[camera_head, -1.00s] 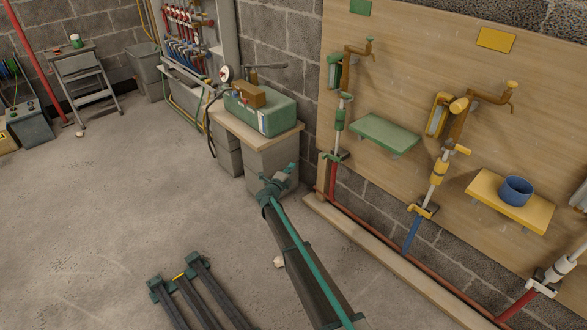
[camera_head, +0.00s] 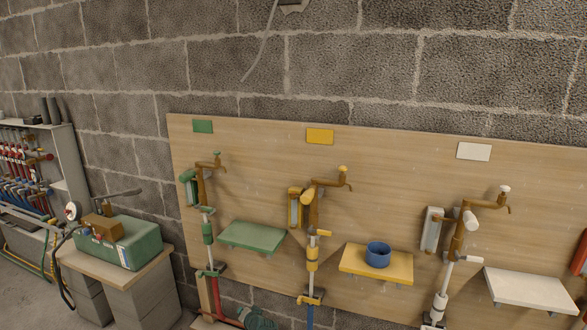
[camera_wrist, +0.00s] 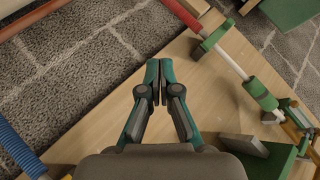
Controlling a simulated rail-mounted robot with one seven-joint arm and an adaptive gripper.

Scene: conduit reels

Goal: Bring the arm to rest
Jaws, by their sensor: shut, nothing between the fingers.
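My gripper (camera_wrist: 154,82) shows in the wrist view with its two teal-tipped fingers together and nothing between them. It is in front of the wooden board (camera_wrist: 105,125), apart from the pipes as far as I can tell. In the head view a teal part of my arm (camera_head: 257,319) shows at the bottom edge, below the green shelf; the rest of the arm is out of frame.
The board (camera_head: 375,180) carries taps, pipes and a green shelf (camera_head: 252,236), a yellow shelf (camera_head: 352,264) with a blue cup (camera_head: 378,254), and a white shelf (camera_head: 530,290). A green case (camera_head: 130,248) sits on a bench at left.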

